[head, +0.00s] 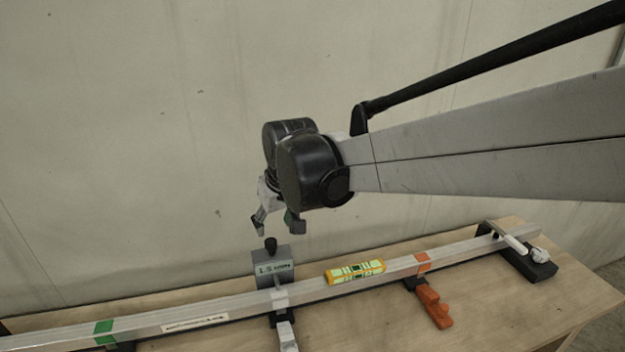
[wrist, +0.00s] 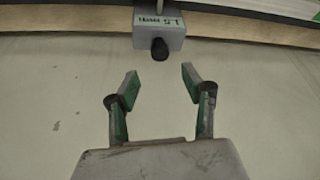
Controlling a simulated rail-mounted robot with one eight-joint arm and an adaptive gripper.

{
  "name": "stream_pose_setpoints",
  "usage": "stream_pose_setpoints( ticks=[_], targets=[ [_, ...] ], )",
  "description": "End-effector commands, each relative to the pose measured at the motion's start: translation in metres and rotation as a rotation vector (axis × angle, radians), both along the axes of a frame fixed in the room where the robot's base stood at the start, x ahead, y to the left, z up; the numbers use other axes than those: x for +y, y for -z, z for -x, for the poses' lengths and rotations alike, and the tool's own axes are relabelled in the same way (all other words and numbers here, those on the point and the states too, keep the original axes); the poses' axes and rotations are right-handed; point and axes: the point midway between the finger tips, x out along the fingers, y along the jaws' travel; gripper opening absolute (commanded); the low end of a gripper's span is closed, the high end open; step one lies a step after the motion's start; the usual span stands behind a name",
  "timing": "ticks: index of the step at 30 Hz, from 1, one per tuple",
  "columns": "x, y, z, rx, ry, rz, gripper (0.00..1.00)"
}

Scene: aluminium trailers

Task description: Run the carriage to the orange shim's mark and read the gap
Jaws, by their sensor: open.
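A grey carriage block (head: 272,268) with a black knob (head: 270,244) on top sits at the long aluminium bar (head: 225,303), behind a white mark (head: 280,297). It also shows in the wrist view (wrist: 158,20), its knob (wrist: 159,50) towards me. Its face has small dark lettering that seems to include "1.5". An orange mark (head: 423,263) is on the bar farther right, with the orange shim (head: 432,302) below it, reaching out in front. My gripper (head: 276,226) is open and empty just above the knob; its fingers (wrist: 159,77) are apart from it.
A yellow level (head: 355,271) lies along the bar between carriage and orange mark. A white shim (head: 286,336) is under the white mark. A green mark (head: 104,332) is at left. A black end clamp (head: 528,262) with a white lever stands right. A plain wall is behind.

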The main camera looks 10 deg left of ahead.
Motion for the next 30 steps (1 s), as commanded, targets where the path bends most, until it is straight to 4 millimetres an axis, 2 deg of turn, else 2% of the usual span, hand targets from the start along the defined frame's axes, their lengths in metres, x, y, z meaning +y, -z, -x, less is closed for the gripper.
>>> stream_pose_setpoints(
  ticks=[9,15,21,30],
  targets=[
    [0.013,0.051,-0.018,0.000,0.000,0.000,0.44],
    [0.019,0.076,-0.026,0.000,0.001,0.000,0.44],
    [0.022,0.089,-0.030,0.000,0.001,0.000,0.44],
    [0.023,0.092,-0.030,0.000,0.001,0.000,0.44]
  ],
)
